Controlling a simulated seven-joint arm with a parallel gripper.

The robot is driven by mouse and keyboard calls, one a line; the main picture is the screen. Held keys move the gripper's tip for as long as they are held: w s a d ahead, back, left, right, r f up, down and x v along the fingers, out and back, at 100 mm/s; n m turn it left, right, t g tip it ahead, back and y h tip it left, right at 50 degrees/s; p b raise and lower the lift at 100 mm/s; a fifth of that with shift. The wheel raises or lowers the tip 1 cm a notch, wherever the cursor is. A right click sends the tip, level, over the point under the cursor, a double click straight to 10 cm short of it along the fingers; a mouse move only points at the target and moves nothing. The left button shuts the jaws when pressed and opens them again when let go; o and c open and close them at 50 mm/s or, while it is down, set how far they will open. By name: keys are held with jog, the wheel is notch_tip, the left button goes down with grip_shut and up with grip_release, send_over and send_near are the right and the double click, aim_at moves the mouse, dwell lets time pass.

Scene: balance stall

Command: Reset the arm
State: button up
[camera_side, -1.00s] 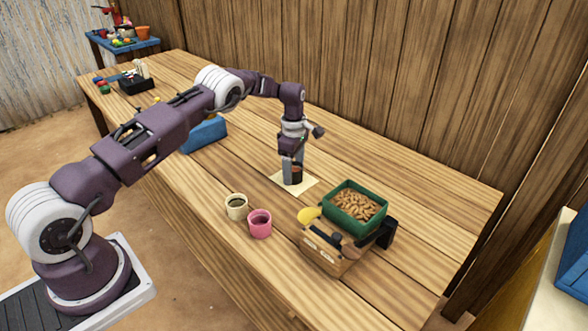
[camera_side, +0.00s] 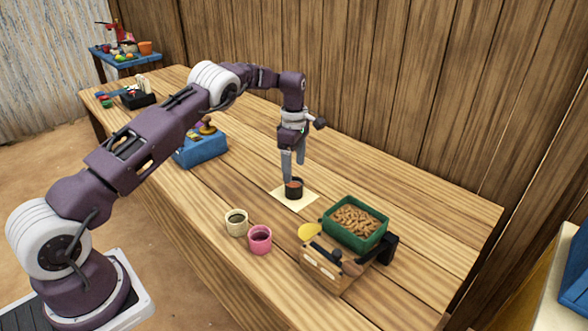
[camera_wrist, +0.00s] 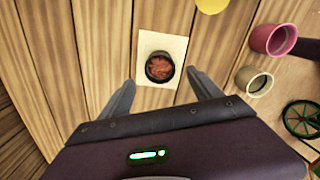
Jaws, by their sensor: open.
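My gripper (camera_side: 293,166) is open and empty above a small dark cup (camera_side: 294,192) with reddish-brown contents. The cup stands upright on a pale square mat (camera_side: 306,200) on the table. In the wrist view, my gripper (camera_wrist: 158,80) shows its two fingers spread wide. The dark cup (camera_wrist: 160,68) lies beyond them on the mat (camera_wrist: 177,44), clear of both fingers.
A cream cup (camera_side: 237,227) and a pink cup (camera_side: 260,243) stand at the front. A green bin of brown pieces (camera_side: 331,232) and a wooden box (camera_side: 322,272) are at the right. A blue box (camera_side: 203,152) stands left. A plank wall runs behind.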

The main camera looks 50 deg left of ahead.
jog(key=s+d+r+m+t, duration=0.1)
jog(key=s+d+r+m, duration=0.1)
jog(key=r, duration=0.6)
jog(key=s+d+r+m+t, duration=0.1)
jog(key=s+d+r+m, duration=0.15)
jog(key=r, duration=0.55)
jog(key=s+d+r+m+t, duration=0.1)
jog(key=s+d+r+m, duration=0.35)
jog(key=s+r, duration=0.55)
jog(key=s+d+r+m+t, duration=0.1)
jog(key=s+d+r+m, duration=0.15)
jog(key=s, duration=0.35)
jog(key=s+d+r+m, duration=0.1)
jog(key=s+d+m, duration=0.1)
jog(key=s+m, duration=0.35)
jog(key=s+f+m, duration=0.2)
jog(key=s, duration=0.5)
jog(key=s+d+f+m+t, duration=0.1)
jog(key=s+f+m, duration=0.2)
jog(key=s, duration=0.5)
jog(key=shift+d+t, duration=0.3)
jog(key=shift+w, duration=0.1)
